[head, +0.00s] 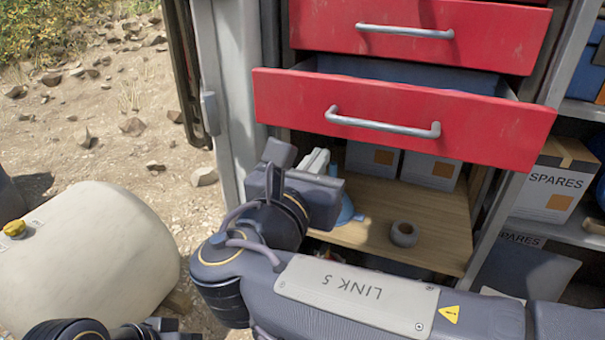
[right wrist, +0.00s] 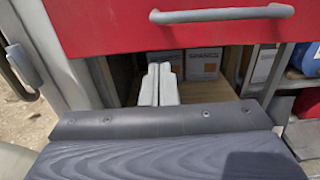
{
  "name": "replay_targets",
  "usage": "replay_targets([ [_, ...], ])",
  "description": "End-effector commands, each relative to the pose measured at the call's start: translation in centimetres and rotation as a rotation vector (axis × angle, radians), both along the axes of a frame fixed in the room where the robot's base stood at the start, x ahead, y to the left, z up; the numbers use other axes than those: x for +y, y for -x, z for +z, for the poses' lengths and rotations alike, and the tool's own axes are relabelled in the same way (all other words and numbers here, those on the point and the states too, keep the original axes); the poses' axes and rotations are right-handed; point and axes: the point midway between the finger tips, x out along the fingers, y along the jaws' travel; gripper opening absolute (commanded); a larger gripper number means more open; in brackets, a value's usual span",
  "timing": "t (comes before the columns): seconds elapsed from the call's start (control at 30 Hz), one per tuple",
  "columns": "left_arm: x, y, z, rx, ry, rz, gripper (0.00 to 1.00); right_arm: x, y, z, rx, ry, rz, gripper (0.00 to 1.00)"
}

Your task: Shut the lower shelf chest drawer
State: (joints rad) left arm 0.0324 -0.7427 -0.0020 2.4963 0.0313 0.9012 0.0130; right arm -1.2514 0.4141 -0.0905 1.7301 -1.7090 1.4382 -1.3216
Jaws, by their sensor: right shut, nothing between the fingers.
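The lower shelf chest drawer (head: 400,115) has a red front and a grey bar handle (head: 383,124). It stands pulled out, with a dark blue inside showing behind its top edge. In the right wrist view the drawer front (right wrist: 90,22) spans the top, with its handle (right wrist: 222,14). My right gripper (head: 318,160) is below the drawer front, left of the handle. Its pale fingers (right wrist: 158,84) are shut together and empty, pointing under the drawer's lower edge. I cannot tell whether they touch the drawer. My left gripper's fingers are not visible.
Another red drawer (head: 400,30) is above. Below, a wooden shelf (head: 430,225) holds white boxes (head: 432,170), a grey tape roll (head: 404,233) and a partly hidden blue object (head: 346,208). A grey cabinet post (head: 228,90) stands left. A pale tank (head: 95,265) is at lower left.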

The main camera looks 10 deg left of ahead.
Motion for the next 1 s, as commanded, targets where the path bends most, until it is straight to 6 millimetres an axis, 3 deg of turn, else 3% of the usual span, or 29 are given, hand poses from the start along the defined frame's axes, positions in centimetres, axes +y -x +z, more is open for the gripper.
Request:
replay_targets([
  [0.1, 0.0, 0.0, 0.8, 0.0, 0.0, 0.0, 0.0, -0.6, -2.3, 0.2, 0.001, 0.001, -0.004, 0.0],
  [0.3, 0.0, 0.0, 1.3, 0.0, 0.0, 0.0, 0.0, -1.1, -4.5, 0.1, 0.001, 0.0, -0.001, 0.0],
  [0.83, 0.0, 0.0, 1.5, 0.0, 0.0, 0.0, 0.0, -1.3, -5.6, 0.0, 0.001, -0.001, -0.002, 0.0],
  [1.0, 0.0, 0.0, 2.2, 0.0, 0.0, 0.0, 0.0, -2.3, -9.2, 0.1, 0.002, 0.0, -0.007, 0.0],
])
